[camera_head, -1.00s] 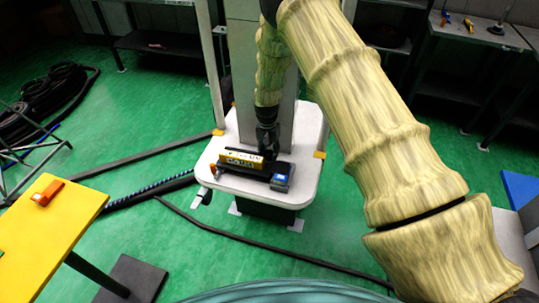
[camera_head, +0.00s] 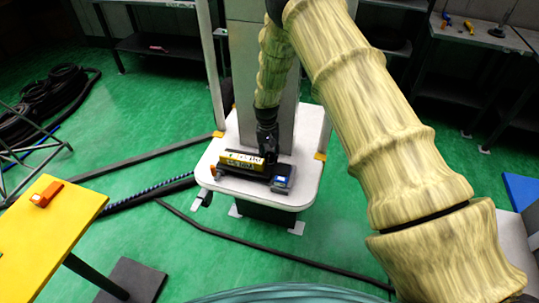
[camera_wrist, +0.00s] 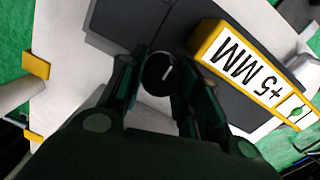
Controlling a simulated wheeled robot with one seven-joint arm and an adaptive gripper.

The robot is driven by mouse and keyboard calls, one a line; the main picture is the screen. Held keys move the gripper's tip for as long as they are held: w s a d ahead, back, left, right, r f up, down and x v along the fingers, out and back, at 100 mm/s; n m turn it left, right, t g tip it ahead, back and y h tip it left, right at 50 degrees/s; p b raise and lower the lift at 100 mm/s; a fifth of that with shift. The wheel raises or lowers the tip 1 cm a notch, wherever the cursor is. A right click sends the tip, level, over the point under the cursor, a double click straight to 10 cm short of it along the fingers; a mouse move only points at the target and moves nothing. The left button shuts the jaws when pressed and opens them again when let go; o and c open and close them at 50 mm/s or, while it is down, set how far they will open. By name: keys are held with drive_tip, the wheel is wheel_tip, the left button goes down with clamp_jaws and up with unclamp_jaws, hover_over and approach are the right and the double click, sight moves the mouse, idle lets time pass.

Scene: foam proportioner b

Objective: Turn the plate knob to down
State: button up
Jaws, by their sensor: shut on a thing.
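The knob (camera_wrist: 159,74) is a small dark round dial with a short white mark, seen in the middle of the wrist view. The mark slants towards the upper right of the picture. My gripper (camera_wrist: 160,82) is shut on the knob, with a dark finger on each side. In the head view my gripper (camera_head: 268,152) reaches down to the dark base on the white stand, and the knob is hidden there. Beside the knob is a yellow block with a white label (camera_wrist: 240,62) reading "+5 MM". The yellow block also shows in the head view (camera_head: 240,162).
The white stand top (camera_head: 305,170) surrounds the dark base. A blue-topped grey device (camera_head: 283,182) sits at its right end, close to my gripper. A grey column (camera_head: 285,110) rises behind. A yellow table (camera_head: 60,225) stands at left. Hoses lie on the green floor.

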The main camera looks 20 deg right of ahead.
drive_tip(key=o, duration=1)
drive_tip(key=shift+r, duration=0.1)
wheel_tip(320, 180, up, 12)
drive_tip(key=w, duration=0.1)
drive_tip(key=shift+a, duration=0.15)
